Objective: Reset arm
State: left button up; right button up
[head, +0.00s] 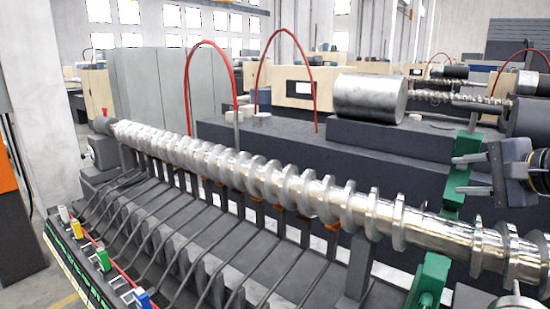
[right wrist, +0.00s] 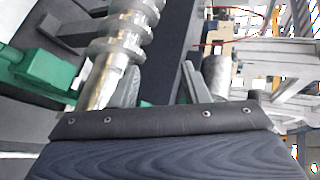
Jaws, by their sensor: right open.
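My right gripper (head: 470,174) is at the right of the head view, its two grey fingers pointing left and spread apart with nothing between them. It appears above and behind the near end of a long shiny metal screw (head: 325,198), but whether it touches is hard to judge. In the right wrist view the dark gripper body fills the bottom, with the two fingers (right wrist: 160,76) apart and the screw (right wrist: 118,40) to their left. My left gripper is in neither view.
Green brackets (head: 430,280) stand by the screw's near end. A dark machine bed (head: 290,142) behind carries a metal cylinder (head: 370,98). Red hoses (head: 187,85) arch above it. A dark slatted rack with rods (head: 190,235) lies in front of the screw.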

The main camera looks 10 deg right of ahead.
jog(key=s+a+f+n+g, duration=0.2)
jog(key=s+a+f+n, duration=0.3)
jog(key=a+f, duration=0.3)
jog(key=s+a+f+n+g+y+b, duration=0.1)
jog(key=s+a+f+n+g, duration=0.2)
jog(key=a+f, duration=0.6)
jog(key=s+a+f+n+g, duration=0.2)
jog(key=s+a+f+n, duration=0.5)
jog(key=f, duration=0.7)
jog(key=shift+s+a+f+y+b, duration=0.3)
jog(key=shift+s+a+y, duration=0.1)
jog(key=shift+s+a, duration=0.8)
